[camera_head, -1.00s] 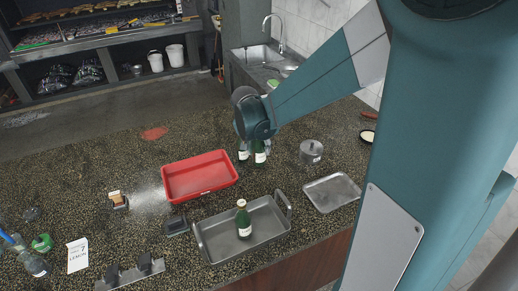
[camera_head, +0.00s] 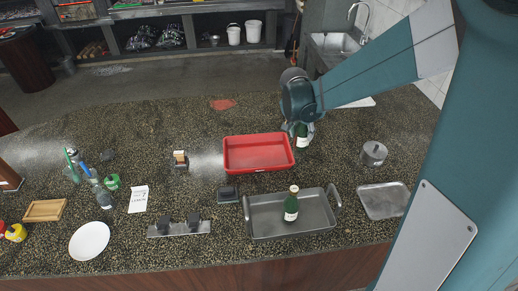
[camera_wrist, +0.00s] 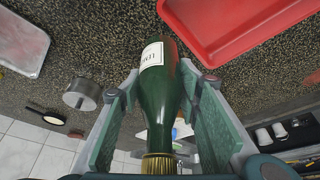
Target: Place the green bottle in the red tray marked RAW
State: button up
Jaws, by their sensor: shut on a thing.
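My gripper (camera_head: 300,124) is shut on a green bottle (camera_wrist: 158,95) with a white label and gold cap. In the wrist view the bottle lies between both fingers. In the head view the held bottle (camera_head: 303,138) is partly hidden under my wrist, just beyond the right side of the red tray (camera_head: 258,167). I cannot tell whether its base touches the counter. The red tray looks empty, and no marking is readable on it. Its corner also shows in the wrist view (camera_wrist: 205,45). A second green bottle (camera_head: 291,205) stands upright in the grey roasting pan.
The grey roasting pan (camera_head: 262,228) stands in front of the red tray. A lidded pot (camera_head: 374,153) and a metal tray (camera_head: 385,203) are to the right. A small holder (camera_head: 181,160) is left of the tray. The counter behind the red tray is mostly clear.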

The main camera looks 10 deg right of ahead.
jog(key=w+a+p, duration=0.1)
jog(key=w+a, duration=0.2)
jog(key=a, duration=0.5)
jog(key=w+a+p, duration=0.2)
jog(key=w+a, duration=0.1)
jog(key=a, duration=0.6)
jog(key=shift+a, duration=0.1)
jog(key=shift+f, duration=2.8)
jog(key=shift+f, duration=0.1)
jog(key=shift+f+p, duration=0.3)
jog(key=shift+f, duration=1.7)
jog(key=shift+f, duration=0.15)
jog(key=o, duration=1.1)
jog(key=shift+o, duration=0.2)
